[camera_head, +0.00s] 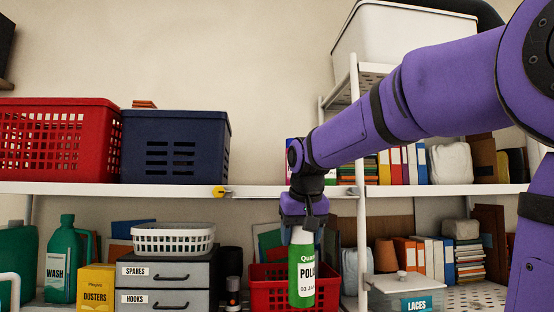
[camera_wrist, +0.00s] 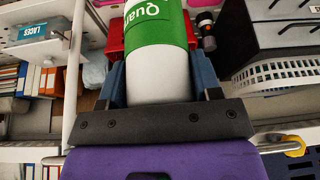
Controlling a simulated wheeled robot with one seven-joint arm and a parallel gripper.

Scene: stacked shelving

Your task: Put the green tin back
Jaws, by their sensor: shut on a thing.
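The green tin (camera_head: 301,274) has a green body, a white label reading "POL" and a pale top. My gripper (camera_head: 304,226) points down and is shut on its top, holding it upright. In the head view the tin hangs in front of the red basket (camera_head: 262,288) on the lower shelf and hides part of it. In the wrist view the tin (camera_wrist: 158,45) sits between the fingers of my gripper (camera_wrist: 160,88), with its pale end toward the palm. I cannot tell how far the tin's lower end is from the basket or shelf.
The upper shelf edge (camera_head: 258,191) runs just behind my wrist. Grey drawers (camera_head: 165,272) with a white basket (camera_head: 173,238) stand left of the red basket. A "LACES" box (camera_head: 403,290) stands to the right, past a white upright (camera_head: 361,240). A yellow-ended rod (camera_head: 218,192) sticks out at the shelf edge.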

